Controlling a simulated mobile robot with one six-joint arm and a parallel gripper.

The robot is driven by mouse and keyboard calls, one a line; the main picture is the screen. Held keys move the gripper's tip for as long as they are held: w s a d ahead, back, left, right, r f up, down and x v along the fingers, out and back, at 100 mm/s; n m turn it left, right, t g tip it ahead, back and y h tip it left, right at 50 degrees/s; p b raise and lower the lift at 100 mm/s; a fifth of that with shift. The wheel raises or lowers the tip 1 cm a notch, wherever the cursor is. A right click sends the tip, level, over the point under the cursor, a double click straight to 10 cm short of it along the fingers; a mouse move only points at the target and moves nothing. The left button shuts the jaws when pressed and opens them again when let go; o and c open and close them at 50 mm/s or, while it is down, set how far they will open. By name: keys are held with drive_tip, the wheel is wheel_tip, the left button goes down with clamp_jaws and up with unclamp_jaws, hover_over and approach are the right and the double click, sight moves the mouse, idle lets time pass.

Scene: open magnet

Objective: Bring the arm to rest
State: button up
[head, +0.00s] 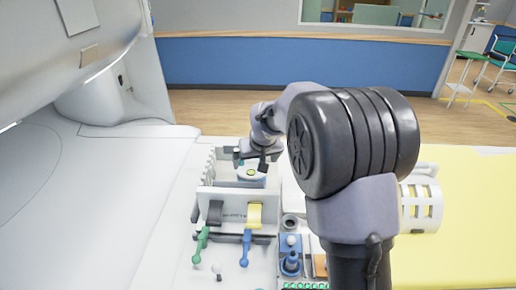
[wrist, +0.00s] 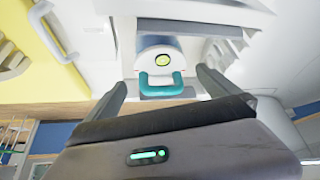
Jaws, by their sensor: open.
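My arm reaches forward over the white bench, and my gripper (head: 251,160) is at its far end. In the wrist view my gripper (wrist: 161,78) has its two dark fingers spread wide. No finger visibly touches the handle. In the head view the same unit (head: 251,174) sits just below the gripper, partly hidden by it.
A white rack holds a black and a yellow lever (head: 254,214), with green (head: 201,243) and blue (head: 246,247) handles in front. A white slotted cylinder (head: 421,206) lies on the yellow pad (head: 470,225). The large white magnet housing (head: 75,60) stands at left.

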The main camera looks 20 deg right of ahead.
drive_tip(key=p+v, duration=0.1)
drive_tip(key=v, duration=0.6)
drive_tip(key=s+a+r+m+b, duration=0.25)
drive_tip(key=s+b, duration=0.25)
drive_tip(key=s, duration=1)
drive_tip(key=s+a+f+m+y+b, duration=0.1)
drive_tip(key=s+a+f, duration=0.1)
drive_tip(key=s, duration=0.7)
drive_tip(key=s+a+f+m+y+b, duration=0.1)
drive_tip(key=s+f, duration=0.2)
drive_tip(key=s, duration=0.7)
drive_tip(key=shift+a+b, duration=0.4)
drive_tip(key=shift+f, duration=0.15)
